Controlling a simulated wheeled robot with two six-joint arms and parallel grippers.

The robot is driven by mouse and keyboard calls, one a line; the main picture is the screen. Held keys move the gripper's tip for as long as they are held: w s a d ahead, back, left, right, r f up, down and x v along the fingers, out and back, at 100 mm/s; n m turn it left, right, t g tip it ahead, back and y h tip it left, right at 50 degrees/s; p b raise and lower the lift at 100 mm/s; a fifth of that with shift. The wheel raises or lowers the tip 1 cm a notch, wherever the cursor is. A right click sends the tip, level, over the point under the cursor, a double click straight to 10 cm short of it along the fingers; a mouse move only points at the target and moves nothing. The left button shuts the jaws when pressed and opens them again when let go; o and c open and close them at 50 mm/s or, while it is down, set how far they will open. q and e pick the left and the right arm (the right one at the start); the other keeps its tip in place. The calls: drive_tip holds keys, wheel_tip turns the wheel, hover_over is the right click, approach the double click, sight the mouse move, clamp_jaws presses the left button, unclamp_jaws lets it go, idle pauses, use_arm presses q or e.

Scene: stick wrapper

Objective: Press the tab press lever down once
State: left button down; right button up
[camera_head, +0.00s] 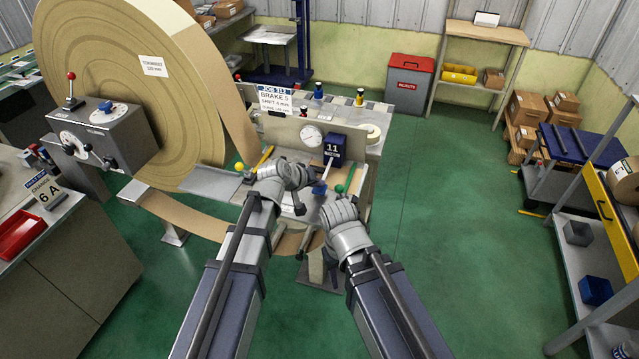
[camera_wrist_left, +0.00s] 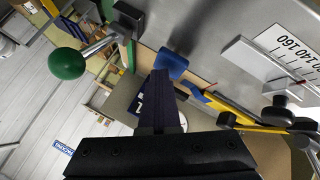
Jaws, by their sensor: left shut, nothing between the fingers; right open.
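On the bench is a lever with a green ball knob (camera_head: 349,180), standing right of my left gripper; the knob also shows at the upper left of the left wrist view (camera_wrist_left: 67,63). I cannot tell for sure that it is the tab press lever. A blue block (camera_head: 319,188) sits between the knob and my left gripper (camera_head: 298,190); it is just beyond the dark fingers in the left wrist view (camera_wrist_left: 172,64). My left gripper is shut and empty, apart from the knob. My right gripper (camera_head: 338,210) is open, lower right, its fingertips largely hidden by its wrist.
A yellow ball knob (camera_head: 239,167) is at the left. A large paper roll (camera_head: 120,60) fills the upper left. Green floor (camera_head: 440,220) is clear at the right.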

use_arm(q)
drive_tip(key=shift+r, duration=0.15)
drive_tip(key=shift+r+p, duration=1.5)
drive_tip(key=shift+p, duration=0.1)
wheel_tip(320, 180, up, 5)
drive_tip(key=p, duration=0.5)
